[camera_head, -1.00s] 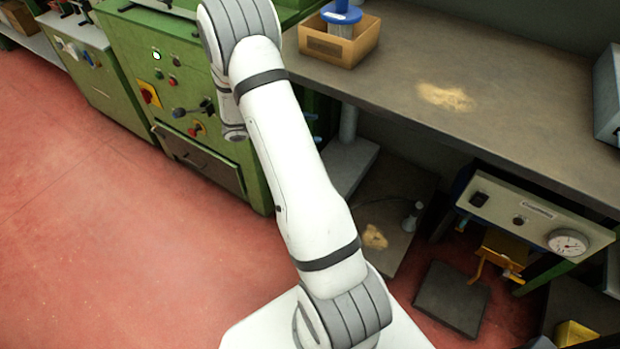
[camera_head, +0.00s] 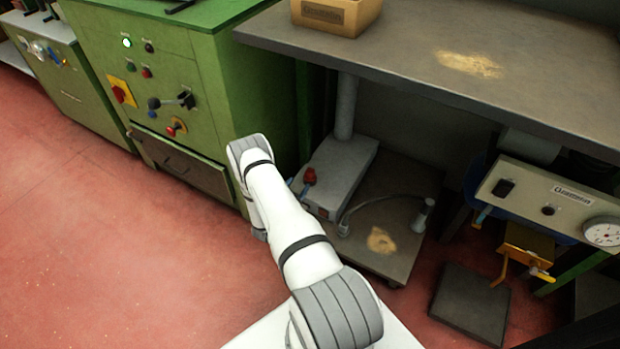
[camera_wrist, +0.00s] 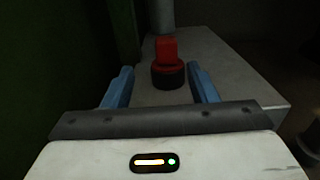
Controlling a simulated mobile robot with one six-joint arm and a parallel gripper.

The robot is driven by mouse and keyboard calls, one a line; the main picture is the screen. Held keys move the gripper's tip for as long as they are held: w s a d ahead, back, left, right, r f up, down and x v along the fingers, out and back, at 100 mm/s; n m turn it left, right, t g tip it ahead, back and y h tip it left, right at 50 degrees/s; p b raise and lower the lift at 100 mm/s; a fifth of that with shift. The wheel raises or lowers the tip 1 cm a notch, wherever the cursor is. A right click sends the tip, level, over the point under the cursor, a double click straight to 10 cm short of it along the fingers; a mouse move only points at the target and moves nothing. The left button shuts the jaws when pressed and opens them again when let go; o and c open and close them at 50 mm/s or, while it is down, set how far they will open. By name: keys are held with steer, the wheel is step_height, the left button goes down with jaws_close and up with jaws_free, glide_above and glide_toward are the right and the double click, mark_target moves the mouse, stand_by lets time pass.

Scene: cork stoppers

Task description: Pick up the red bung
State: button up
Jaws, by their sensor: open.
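The red bung (camera_wrist: 167,50) stands upright in the wrist view, with a narrow red top, a wider red collar and a dark lower part. It stands on a light grey box (camera_wrist: 225,72) under the bench. In the head view the red bung (camera_head: 309,175) shows small on the grey box (camera_head: 345,165). My gripper (camera_wrist: 162,78) is open, its two blue fingers to the left and right of the bung in the wrist view. The bung appears centred between them, apart from both; its exact distance is hard to judge. In the head view my arm hides most of the gripper.
The workbench (camera_head: 400,60) overhangs the box, and a grey post (camera_head: 346,105) rises behind the bung. A green machine cabinet (camera_head: 190,90) stands close on the left. A low board (camera_head: 385,210) with a hose lies right of the box.

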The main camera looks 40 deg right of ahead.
mark_target(308, 175)
steer(key=x, duration=0.2)
steer(key=b+x, duration=0.1)
steer(key=x, duration=0.1)
steer(key=s+b+x, duration=0.1)
steer(key=shift+w+d, duration=0.25)
steer(key=shift+d, duration=0.3)
steer(key=shift+w+d, duration=0.15)
steer(key=shift+d, duration=0.2)
steer(key=shift+r, duration=0.1)
steer(key=c, duration=1.1)
